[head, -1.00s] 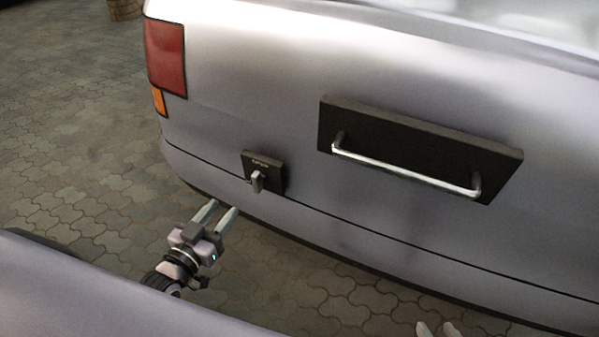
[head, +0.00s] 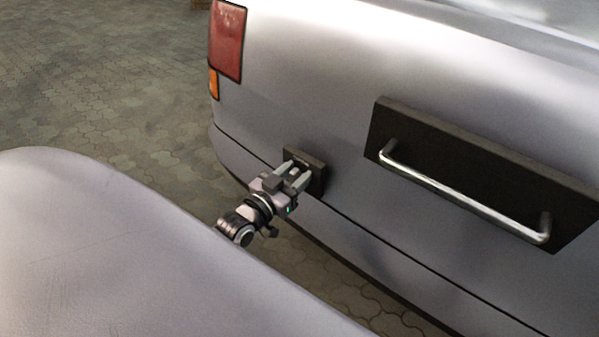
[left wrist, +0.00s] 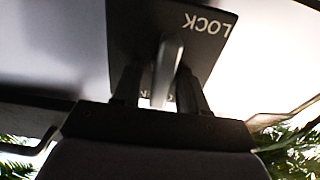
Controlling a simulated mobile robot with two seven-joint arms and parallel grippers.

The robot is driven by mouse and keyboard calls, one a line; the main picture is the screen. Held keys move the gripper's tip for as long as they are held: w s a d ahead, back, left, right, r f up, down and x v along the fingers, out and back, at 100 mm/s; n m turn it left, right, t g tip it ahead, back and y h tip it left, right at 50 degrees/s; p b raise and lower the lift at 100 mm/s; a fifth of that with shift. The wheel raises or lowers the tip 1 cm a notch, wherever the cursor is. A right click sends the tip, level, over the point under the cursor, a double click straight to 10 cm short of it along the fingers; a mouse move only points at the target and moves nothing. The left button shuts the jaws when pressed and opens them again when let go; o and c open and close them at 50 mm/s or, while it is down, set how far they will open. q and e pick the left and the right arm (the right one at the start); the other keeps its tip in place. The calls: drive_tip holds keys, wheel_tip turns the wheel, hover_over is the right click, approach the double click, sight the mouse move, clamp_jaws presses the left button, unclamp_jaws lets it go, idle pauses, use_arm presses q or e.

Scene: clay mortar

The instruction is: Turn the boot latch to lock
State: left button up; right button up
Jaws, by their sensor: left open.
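The boot latch is a dark square plate (head: 319,166) low on the silver car's rear, left of the handle. My left gripper (head: 296,171) is in front of it and covers most of it in the head view. In the left wrist view the grey latch knob (left wrist: 168,62) stands between the two fingers of my open left gripper (left wrist: 159,88), one finger on each side. Whether they touch it I cannot tell. The word LOCK shows upside down on the plate (left wrist: 136,30), right of the knob. The other lettering is mostly hidden.
A metal bar handle (head: 460,195) on a black panel (head: 412,128) sticks out to the right of the latch. A red tail light (head: 228,42) is at the upper left. Paved ground (head: 110,105) lies open to the left of the car.

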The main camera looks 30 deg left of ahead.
use_arm(q)
drive_tip(key=shift+w, duration=0.35)
clamp_jaws()
